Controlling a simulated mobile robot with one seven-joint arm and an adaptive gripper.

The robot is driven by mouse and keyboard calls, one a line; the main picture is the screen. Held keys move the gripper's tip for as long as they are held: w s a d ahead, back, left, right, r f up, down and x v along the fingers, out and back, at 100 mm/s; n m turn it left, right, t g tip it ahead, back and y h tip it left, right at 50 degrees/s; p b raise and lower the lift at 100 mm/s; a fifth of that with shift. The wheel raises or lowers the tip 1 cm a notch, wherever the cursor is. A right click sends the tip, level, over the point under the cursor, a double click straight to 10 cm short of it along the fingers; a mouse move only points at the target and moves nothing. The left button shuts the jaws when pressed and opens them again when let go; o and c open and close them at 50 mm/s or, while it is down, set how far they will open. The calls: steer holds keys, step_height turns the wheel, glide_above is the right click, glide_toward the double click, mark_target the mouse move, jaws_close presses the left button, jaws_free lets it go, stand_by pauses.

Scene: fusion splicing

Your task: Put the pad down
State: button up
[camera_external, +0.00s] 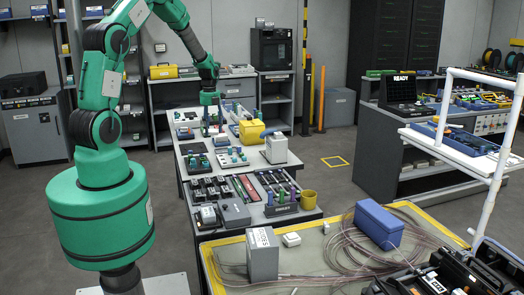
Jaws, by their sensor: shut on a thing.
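Small white and teal items lie on the table around and below the fingertips. I cannot tell whether the held thing touches the table or hangs just above it.
Close to my gripper stand a grey-white box (276,150) and teal fixtures (232,157). A yellow-edged mat (330,248) holds coiled cable and a blue box (379,224).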

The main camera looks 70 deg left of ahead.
steer(key=w+d+m, duration=0.3)
steer(key=w+d, duration=1)
steer(key=d, duration=0.3)
steer(key=w+d+m, duration=0.3)
steer(key=w+d, duration=0.9)
steer(key=d, duration=0.3)
steer(key=w+d+m, duration=0.2)
steer(key=w+d, duration=0.1)
steer(key=d, duration=1)
steer(key=w+d+m, duration=0.2)
steer(key=w+d, duration=0.1)
steer(key=d, duration=1.1)
steer(key=s+d+m, duration=0.2)
steer(key=s+d, duration=0.1)
steer(key=d, duration=1)
steer(key=s+d+m, duration=0.1)
steer(key=s+d, duration=0.2)
steer(key=d, duration=0.9)
steer(key=s+d+m, duration=0.2)
steer(key=s+d, duration=0.1)
steer(key=d, duration=1)
steer(key=shift+w+a+f, duration=0.1)
steer(key=shift+a+f, duration=0.1)
steer(key=shift+f, duration=1.15)
steer(key=shift+w+a+f, duration=0.1)
steer(key=shift+a+f, duration=0.05)
steer(key=shift+f, duration=1.15)
steer(key=shift+f, duration=0.1)
steer(key=shift+f+b, duration=0.5)
steer(key=shift+f, duration=2.55)
